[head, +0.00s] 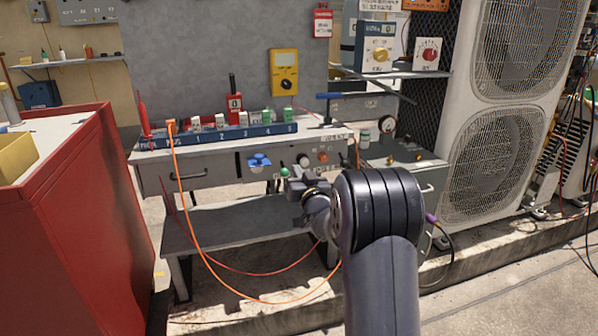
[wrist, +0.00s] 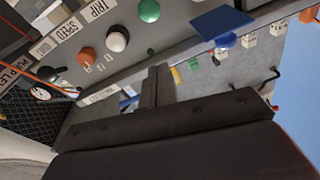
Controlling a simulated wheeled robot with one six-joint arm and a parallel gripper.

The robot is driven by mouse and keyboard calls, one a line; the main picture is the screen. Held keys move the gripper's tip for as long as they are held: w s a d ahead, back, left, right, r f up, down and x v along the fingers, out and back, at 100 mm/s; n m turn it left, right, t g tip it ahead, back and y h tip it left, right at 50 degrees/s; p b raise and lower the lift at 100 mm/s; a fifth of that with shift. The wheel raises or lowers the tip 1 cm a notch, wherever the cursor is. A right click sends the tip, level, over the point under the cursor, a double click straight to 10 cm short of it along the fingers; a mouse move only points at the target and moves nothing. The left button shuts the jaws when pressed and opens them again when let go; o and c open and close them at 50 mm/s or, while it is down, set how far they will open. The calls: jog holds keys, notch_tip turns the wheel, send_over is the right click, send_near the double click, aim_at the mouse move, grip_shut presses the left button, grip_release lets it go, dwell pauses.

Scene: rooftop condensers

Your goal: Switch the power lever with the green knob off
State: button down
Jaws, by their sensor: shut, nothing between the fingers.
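The green knob (head: 284,172) of the power lever is on the front of the grey workbench, between a blue knob (head: 259,161) and a white knob (head: 304,160). In the wrist view the green knob (wrist: 149,10) is at the top edge, partly cut off; its lever is not clear. My gripper (head: 291,186) is just below and right of the green knob in the head view. In the wrist view its dark fingers (wrist: 160,82) are together and empty, apart from the knob. I cannot tell the lever's position.
An orange knob (head: 322,157) is right of the white one. An orange cable (head: 199,245) loops in front. A red cabinet (head: 75,220) stands left and condenser units (head: 493,160) right.

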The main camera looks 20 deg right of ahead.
jog(key=s+f, duration=0.6)
jog(key=shift+f+p, duration=0.25)
jog(key=shift+p, duration=0.15)
jog(key=shift+w+r, duration=0.1)
